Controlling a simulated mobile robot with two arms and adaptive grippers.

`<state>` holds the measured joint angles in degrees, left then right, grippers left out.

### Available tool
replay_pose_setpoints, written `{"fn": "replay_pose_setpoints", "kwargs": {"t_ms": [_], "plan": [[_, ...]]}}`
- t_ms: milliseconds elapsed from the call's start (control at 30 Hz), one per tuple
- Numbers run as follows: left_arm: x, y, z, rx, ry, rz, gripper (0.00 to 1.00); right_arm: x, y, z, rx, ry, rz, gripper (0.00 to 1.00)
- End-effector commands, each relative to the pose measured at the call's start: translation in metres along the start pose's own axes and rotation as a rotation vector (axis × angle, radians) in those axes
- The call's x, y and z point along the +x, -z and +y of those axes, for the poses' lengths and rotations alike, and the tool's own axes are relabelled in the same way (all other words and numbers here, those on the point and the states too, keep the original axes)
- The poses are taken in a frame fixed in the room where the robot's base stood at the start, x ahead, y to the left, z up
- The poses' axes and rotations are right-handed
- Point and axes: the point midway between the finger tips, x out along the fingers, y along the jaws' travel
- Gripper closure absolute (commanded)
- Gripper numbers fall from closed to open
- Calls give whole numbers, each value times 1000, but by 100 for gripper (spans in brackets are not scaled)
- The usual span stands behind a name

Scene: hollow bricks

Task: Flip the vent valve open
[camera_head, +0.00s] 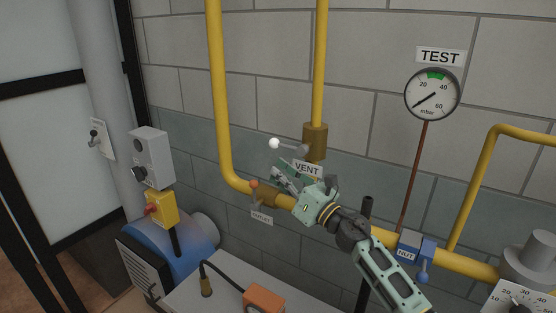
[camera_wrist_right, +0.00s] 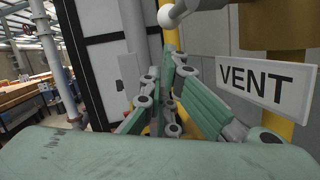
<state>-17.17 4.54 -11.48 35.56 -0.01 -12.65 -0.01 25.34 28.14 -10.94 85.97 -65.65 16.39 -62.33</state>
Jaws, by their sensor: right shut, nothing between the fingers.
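The vent valve (camera_head: 315,140) is a brass body on the vertical yellow pipe. Its grey lever points left, roughly level and across the pipe, and ends in a white ball (camera_head: 274,143). The VENT label (camera_head: 307,169) hangs just below it. My right gripper (camera_head: 279,174) is shut and empty, just below the lever and ball and left of the label. In the right wrist view the ball (camera_wrist_right: 173,14) is beyond and above the green fingers (camera_wrist_right: 170,75), apart from them. The VENT label (camera_wrist_right: 265,84) is at right there. My left gripper is not in view.
A brass valve (camera_head: 264,193) with an orange knob sits on the yellow pipe just below my right gripper. A gauge (camera_head: 432,95) and a blue valve (camera_head: 416,247) are at right. A switch box (camera_head: 150,157) and a blue machine (camera_head: 190,238) stand at left.

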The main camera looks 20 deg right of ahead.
Motion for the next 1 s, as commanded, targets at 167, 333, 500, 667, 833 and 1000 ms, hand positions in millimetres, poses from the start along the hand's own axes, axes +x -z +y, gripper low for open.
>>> {"fn": "replay_pose_setpoints", "kwargs": {"t_ms": [167, 333, 500, 667, 833, 1000], "plan": [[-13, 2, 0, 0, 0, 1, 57, 13, -14, 1, 0, -1, 1, 100], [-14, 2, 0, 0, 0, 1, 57, 15, -15, 0, 0, -1, 2, 100], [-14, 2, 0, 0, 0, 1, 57, 15, -15, 0, 0, -1, 2, 100], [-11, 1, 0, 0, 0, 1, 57, 15, -14, 0, 1, -1, -1, 100], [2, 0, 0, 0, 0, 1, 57, 16, -12, 0, 5, -6, -22, 100], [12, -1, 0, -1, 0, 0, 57, 18, -15, 1, 11, -12, -47, 100]]}}
